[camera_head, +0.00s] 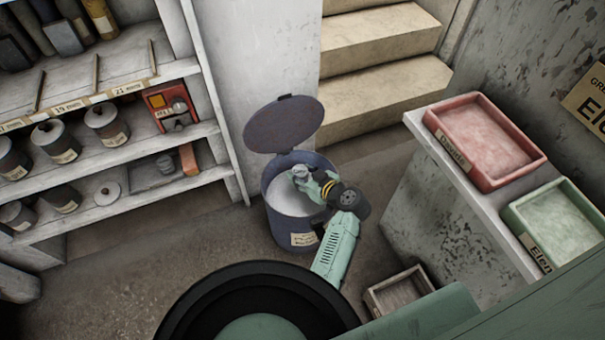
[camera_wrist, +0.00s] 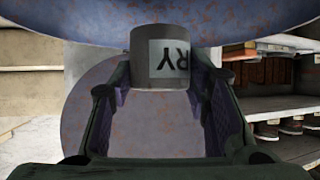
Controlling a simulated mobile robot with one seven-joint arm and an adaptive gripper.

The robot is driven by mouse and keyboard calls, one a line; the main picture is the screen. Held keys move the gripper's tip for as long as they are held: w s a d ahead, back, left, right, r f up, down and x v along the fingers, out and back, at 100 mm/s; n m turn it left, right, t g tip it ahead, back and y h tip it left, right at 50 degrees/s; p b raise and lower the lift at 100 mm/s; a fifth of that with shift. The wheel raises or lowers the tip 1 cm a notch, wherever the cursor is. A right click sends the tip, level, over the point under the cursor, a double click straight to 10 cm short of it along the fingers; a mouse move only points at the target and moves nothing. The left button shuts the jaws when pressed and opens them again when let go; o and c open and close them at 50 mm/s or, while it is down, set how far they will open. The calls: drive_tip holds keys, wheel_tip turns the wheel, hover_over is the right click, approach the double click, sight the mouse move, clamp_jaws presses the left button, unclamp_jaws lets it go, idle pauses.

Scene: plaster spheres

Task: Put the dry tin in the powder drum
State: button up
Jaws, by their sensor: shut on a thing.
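The dry tin is a small grey cylinder with a pale label; the letters "RY" show upside down on the tin (camera_wrist: 163,62) in the wrist view. My gripper (camera_wrist: 163,95) is shut on it, a dark finger on each side. In the head view the tin (camera_head: 300,171) and my gripper (camera_head: 309,180) are over the mouth of the powder drum (camera_head: 290,232). The drum is blue-grey, with pale powder inside and its round lid (camera_head: 284,122) standing open at the back. The lid also shows behind the tin in the wrist view (camera_wrist: 130,125). The tin's height above the powder is unclear.
Shelves with lidded canisters (camera_head: 107,122) stand left of the drum. Concrete steps (camera_head: 375,85) rise behind it. A counter at right holds a red tray (camera_head: 537,160) and a green tray (camera_head: 515,213). A wooden crate (camera_head: 371,304) sits on the floor.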

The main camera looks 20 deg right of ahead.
drive_tip(key=shift+f+b, duration=0.6)
drive_tip(key=shift+f, duration=0.1)
